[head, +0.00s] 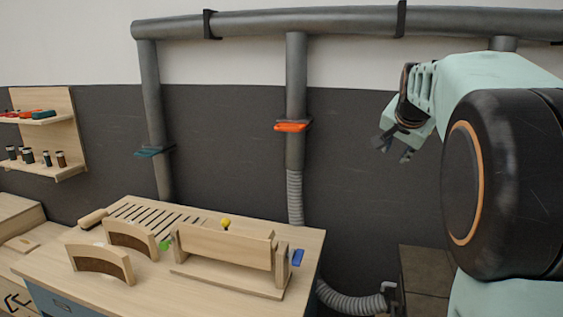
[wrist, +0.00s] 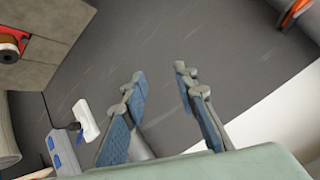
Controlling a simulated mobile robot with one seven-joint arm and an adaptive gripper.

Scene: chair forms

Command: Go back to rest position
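My gripper (head: 393,146) is at the upper right in the head view, raised beside the dark wall and well apart from the workbench. In the wrist view its two blue-padded fingers (wrist: 157,85) stand apart with nothing between them. The gripper is open and empty. My arm fills the right side of the head view.
A wooden workbench (head: 215,285) holds two curved wooden pieces (head: 128,238) and a wooden clamp-like frame (head: 225,247). Grey pipes (head: 295,75) run along the wall. A shelf (head: 50,120) with small jars hangs at left. A dark box (head: 420,265) stands at lower right.

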